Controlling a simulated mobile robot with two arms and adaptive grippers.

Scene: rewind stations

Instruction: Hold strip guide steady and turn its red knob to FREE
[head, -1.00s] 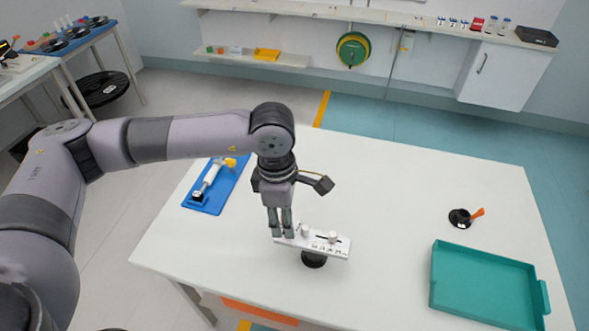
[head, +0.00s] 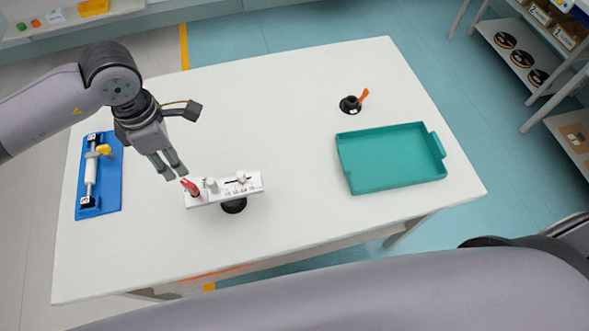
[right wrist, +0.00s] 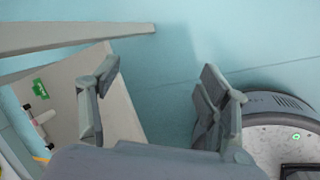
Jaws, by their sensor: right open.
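The strip guide (head: 228,193) is a white bar on a round black base on the white table. Its red knob (head: 191,187) is at the bar's left end, tilted toward the upper left. White posts and a dark slot show on the bar; its lettering is too small to read. My right gripper (right wrist: 158,85) is open and empty in the right wrist view, over the floor and away from the guide.
A teal tray (head: 390,185) lies to the right. A small black piece with an orange lever (head: 351,104) stands behind it. A blue board with a white cylinder (head: 91,175) lies at the left. The front middle of the table is clear.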

